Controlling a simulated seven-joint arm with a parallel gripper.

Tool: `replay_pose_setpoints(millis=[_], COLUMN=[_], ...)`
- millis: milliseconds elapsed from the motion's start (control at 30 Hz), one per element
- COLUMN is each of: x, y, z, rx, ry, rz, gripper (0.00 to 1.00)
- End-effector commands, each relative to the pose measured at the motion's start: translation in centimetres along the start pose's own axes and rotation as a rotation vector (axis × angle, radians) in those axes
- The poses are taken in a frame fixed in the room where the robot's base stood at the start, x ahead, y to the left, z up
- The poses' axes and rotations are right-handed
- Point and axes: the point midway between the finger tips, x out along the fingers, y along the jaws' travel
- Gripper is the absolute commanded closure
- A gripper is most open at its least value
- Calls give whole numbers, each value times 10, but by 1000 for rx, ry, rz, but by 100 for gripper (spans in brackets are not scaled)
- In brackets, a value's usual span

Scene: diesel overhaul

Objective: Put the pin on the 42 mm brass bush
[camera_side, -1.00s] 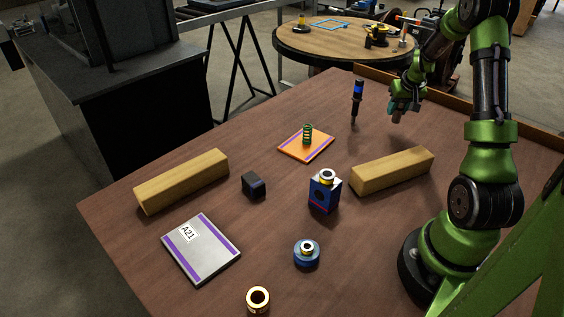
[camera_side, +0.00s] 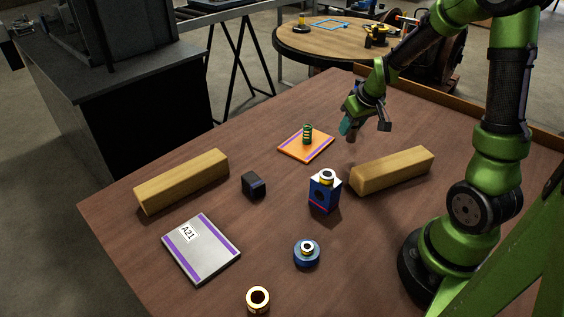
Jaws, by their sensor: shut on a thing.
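My gripper (camera_side: 363,122) is above the far right part of the table, shut on a small grey-brown piece (camera_side: 351,136), probably the pin; only its lower end shows below the jaws. A lone brass bush (camera_side: 258,299) stands at the near edge, its dark bore facing up. No size marking is readable on the bush. My gripper is well apart from all of these.
Two wooden bars (camera_side: 182,180) (camera_side: 392,170) lie on the table (camera_side: 270,225). An orange plate (camera_side: 292,147) carries a green spring (camera_side: 307,134). A small dark block (camera_side: 253,185) and a grey A21 plate (camera_side: 200,255) lie left. Open tabletop surrounds the lone bush.

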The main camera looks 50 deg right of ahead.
Motion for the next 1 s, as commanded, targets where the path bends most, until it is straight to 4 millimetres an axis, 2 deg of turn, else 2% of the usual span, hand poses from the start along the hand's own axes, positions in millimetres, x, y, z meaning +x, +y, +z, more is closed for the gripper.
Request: replay_pose_setpoints(millis=[33, 167, 267, 400, 467, 600, 700, 800, 900, 1000], x=[-2, -8, -17, -34, -43, -68, -88, -108, -125, -139], y=[-31, -102, -156, -228, -256, -318, -354, -383, -401, -412], z=[-6, -7, 1, 23, 36, 76, 111, 147, 179, 204], rx=[-75, -249, -384, -575, -660, -853, -993, -1121, -1231, -1312], ry=[4, 4, 4, 4, 4, 5, 5, 6, 5, 6], rz=[-31, -103, -159, -238, -273, -354, -411, -464, -509, -543], gripper=[100, 100, 100, 100, 100, 100, 100, 100, 100, 100])
